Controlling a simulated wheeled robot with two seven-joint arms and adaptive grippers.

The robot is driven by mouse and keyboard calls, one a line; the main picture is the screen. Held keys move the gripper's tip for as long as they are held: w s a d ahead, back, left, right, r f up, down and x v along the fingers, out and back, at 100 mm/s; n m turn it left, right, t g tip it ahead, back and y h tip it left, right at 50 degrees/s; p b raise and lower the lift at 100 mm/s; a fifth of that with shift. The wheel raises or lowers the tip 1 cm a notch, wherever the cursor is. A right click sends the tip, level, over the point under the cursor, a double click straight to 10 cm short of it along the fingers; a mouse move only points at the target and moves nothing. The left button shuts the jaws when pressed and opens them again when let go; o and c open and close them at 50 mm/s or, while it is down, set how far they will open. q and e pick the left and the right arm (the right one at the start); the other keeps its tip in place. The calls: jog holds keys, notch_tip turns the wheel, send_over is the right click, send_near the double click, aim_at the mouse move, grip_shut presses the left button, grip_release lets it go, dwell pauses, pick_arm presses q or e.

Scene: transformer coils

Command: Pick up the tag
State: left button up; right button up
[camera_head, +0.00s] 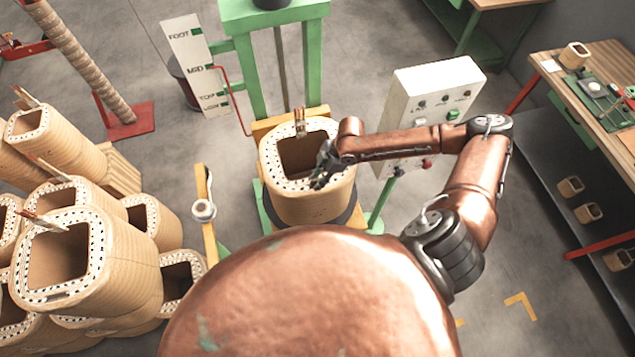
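I cannot make out the tag for certain; a small pale piece (551,65) lies at the left edge of the wooden bench, too small to identify. My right gripper (322,172) is dark and small in the head view, over the right front rim of the tan coil (306,203) on the green stand. The coil has a squarish hole and copper leads at its back rim. Whether the gripper is open, and whether it touches the coil or holds anything, cannot be seen. My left gripper is not in view.
Stacked coils (63,262) fill the left side. A white control box (432,98) stands behind my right arm. A sign board (196,66) stands at the back. The wooden bench (594,120) at right carries a green mat (588,103) and a small coil (574,55).

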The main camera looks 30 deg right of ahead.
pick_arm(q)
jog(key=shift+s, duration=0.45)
pick_arm(e)
grip_shut()
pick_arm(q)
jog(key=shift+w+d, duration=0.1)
pick_arm(e)
jog(key=shift+r, duration=0.2)
notch_tip(320, 180, up, 9)
jog(key=shift+r+b, duration=0.2)
jog(key=shift+b, duration=0.45)
pick_arm(q)
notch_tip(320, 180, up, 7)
jog(key=p, duration=0.8)
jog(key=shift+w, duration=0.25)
pick_arm(e)
notch_tip(320, 180, up, 7)
